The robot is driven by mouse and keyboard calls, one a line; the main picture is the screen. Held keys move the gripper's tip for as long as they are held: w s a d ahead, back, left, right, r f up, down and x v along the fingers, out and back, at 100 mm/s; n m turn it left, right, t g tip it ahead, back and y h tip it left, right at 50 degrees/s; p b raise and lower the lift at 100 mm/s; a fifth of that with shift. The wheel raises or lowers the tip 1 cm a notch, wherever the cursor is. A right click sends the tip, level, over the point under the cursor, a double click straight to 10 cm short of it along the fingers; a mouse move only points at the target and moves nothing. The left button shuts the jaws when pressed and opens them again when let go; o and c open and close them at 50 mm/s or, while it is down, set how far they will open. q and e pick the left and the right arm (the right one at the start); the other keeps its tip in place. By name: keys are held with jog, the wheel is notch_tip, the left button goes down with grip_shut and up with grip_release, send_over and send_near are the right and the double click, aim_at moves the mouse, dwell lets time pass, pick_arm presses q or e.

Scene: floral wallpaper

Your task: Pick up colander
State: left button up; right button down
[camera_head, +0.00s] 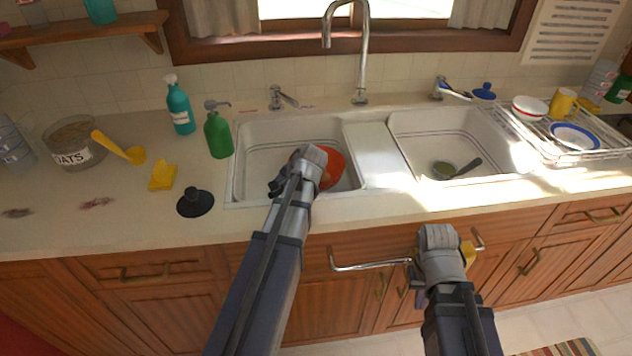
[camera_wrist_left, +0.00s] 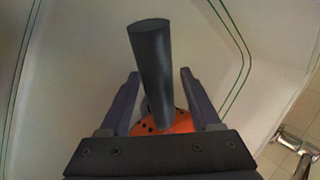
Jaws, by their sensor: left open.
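The orange colander (camera_head: 333,168) sits in the left sink basin, partly hidden behind my left gripper (camera_head: 284,186). In the left wrist view, its orange bowl with dark holes (camera_wrist_left: 165,126) shows low between the fingers. A thick dark handle (camera_wrist_left: 152,60) rises from there between the two fingers of my left gripper (camera_wrist_left: 160,74). The fingers are open, with a gap visible on each side of the handle. My right gripper (camera_head: 442,262) is in front of the lower cabinets; its fingers cannot be made out.
The left basin (camera_head: 262,150) has a raised rim. The tall faucet (camera_head: 361,60) stands behind the basins. A dish rack (camera_head: 597,148) stands at right.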

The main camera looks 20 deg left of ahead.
pick_arm(q)
grip_shut()
dwell(0.3)
dwell(1.0)
